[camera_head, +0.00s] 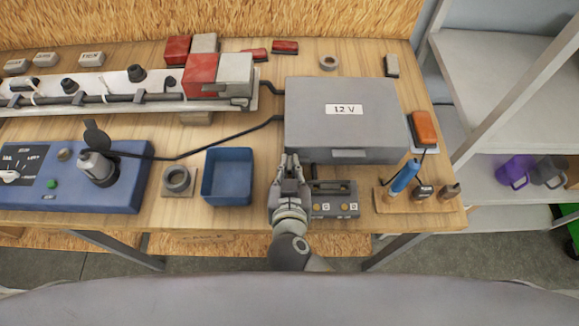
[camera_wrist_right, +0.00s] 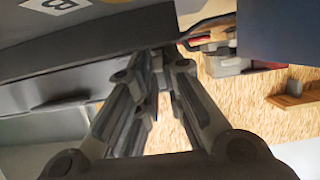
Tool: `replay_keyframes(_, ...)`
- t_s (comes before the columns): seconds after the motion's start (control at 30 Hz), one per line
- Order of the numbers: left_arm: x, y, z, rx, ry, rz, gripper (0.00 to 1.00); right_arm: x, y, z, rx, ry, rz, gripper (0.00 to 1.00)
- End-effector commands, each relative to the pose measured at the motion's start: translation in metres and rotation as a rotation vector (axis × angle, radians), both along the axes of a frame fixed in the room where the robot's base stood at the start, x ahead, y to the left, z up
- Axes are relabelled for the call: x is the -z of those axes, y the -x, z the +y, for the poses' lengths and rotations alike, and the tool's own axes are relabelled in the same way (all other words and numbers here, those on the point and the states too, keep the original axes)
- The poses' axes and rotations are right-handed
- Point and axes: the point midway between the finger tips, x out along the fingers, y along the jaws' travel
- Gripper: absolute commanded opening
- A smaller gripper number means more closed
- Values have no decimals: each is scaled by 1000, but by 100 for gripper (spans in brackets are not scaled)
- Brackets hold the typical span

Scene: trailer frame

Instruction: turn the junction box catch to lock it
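The junction box (camera_head: 345,105) is a grey lidded box marked "12 V" at the right-centre of the workbench. A flat grey tab, apparently its catch (camera_head: 349,155), lies along its front edge. My right gripper (camera_head: 291,158) points at the box's front left corner, left of the tab and apart from it. Its fingers look closed together with nothing visible between them. In the right wrist view the gripper fingers (camera_wrist_right: 160,62) converge beside a grey surface. Whether the fingertips touch the box cannot be told. My left gripper is out of view.
A small grey panel with knobs (camera_head: 335,203) stands right beside my gripper, and a blue bin (camera_head: 228,172) on its left. A screwdriver (camera_head: 404,176) stands in a wooden holder at right. A black cable (camera_head: 215,146) runs to the box.

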Motion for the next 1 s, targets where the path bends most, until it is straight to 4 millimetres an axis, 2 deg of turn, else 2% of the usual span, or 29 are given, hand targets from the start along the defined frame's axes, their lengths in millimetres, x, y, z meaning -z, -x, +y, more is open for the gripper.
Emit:
replay_keyframes(0.47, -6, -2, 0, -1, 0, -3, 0, -2, 0, -3, -63, 2, -1, 0)
replay_keyframes(0.67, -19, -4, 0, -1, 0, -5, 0, -4, -1, -9, -189, 4, -2, 0)
replay_keyframes(1.0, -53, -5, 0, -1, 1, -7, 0, -6, -5, -18, -450, 5, -2, 0)
